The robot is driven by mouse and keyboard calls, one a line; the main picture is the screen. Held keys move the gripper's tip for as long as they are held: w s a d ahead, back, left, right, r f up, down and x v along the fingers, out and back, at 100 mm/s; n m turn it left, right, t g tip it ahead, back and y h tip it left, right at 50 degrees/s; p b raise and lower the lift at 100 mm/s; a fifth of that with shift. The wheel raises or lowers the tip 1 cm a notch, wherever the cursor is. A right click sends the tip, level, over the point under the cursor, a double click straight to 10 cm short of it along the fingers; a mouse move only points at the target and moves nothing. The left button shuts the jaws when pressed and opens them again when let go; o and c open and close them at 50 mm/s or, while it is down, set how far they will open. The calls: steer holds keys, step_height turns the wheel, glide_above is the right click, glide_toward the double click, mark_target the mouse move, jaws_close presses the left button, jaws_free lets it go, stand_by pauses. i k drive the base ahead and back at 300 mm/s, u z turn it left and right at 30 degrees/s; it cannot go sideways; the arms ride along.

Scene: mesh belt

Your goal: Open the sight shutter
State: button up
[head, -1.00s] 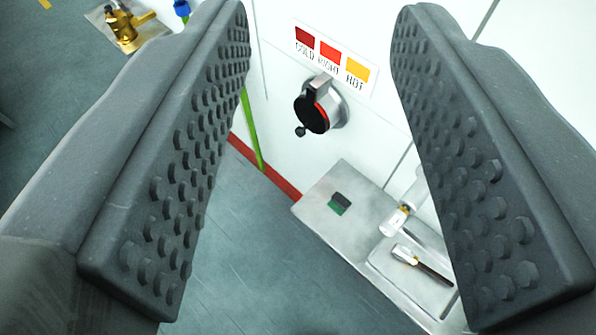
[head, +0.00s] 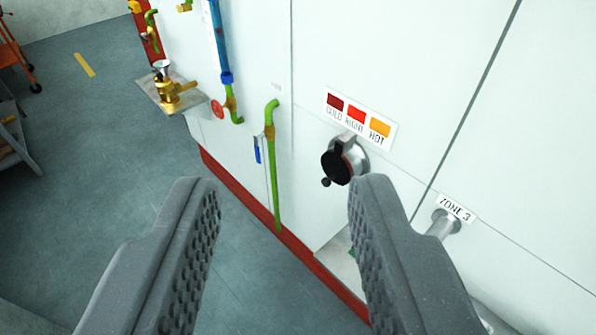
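The sight shutter (head: 337,167) is a round black disc with a small knob at its lower left. It hangs from a bracket on a metal sight port (head: 358,157) in the white wall panel, below a label with three colour patches. The disc covers most of the port; in the earlier view a red edge shows beside it. My gripper (head: 282,185) is open and empty. Its right fingertip appears just below the shutter in the picture; I see no contact. The left fingertip is well to the left, over the floor.
The colour label (head: 360,118) is above the port. Green pipe (head: 273,170) and blue pipe (head: 217,40) run down the wall to the left. A brass fitting (head: 172,90) stands on a metal shelf. A "ZONE 3" stub (head: 443,223) sticks out at right.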

mark_target(336, 169)
steer(key=u, duration=0.45)
steer(key=i, duration=0.85)
steer(key=u, duration=0.2)
